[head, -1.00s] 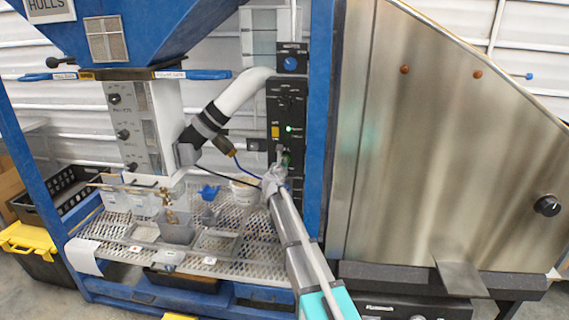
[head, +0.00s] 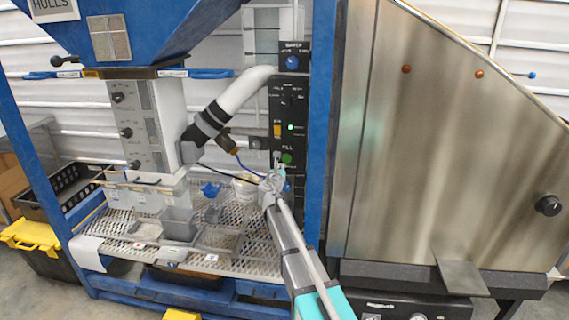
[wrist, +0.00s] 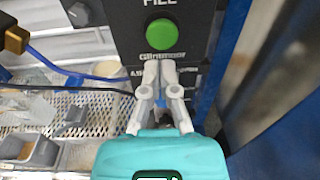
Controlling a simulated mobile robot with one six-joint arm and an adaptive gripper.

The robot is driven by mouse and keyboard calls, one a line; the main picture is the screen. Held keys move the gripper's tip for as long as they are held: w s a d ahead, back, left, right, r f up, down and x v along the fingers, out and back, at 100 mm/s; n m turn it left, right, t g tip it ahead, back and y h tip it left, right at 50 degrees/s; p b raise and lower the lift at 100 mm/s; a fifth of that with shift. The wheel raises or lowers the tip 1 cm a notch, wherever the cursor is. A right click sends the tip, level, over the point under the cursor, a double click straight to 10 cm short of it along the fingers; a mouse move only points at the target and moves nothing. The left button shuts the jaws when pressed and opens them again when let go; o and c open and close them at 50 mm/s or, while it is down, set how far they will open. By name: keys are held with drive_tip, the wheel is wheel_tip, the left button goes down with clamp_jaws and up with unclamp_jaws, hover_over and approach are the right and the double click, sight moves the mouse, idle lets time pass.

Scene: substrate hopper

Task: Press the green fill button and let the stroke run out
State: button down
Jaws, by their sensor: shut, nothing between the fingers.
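The green fill button (head: 287,158) is on the black control panel (head: 289,107), under the word FILL. In the wrist view the round green button (wrist: 161,34) shows whole, just beyond my fingertips. My gripper (wrist: 160,66) is shut and empty, its two pale fingers together and pointing up at the panel just below the button. A small gap in the picture separates the tips from the button; I cannot tell whether they touch the panel. In the head view my gripper (head: 277,170) is just below and left of the button.
A small green light (head: 291,127) glows on the panel. A white hose (head: 240,93) and a brass fitting are left of the panel. A perforated shelf (head: 262,248) holds grey trays and a white cup (head: 246,185). A blue post (head: 320,110) stands right of the panel.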

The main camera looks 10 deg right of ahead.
drive_tip(key=v, duration=0.6)
drive_tip(key=shift+s+a, duration=0.2)
drive_tip(key=shift+s, duration=0.2)
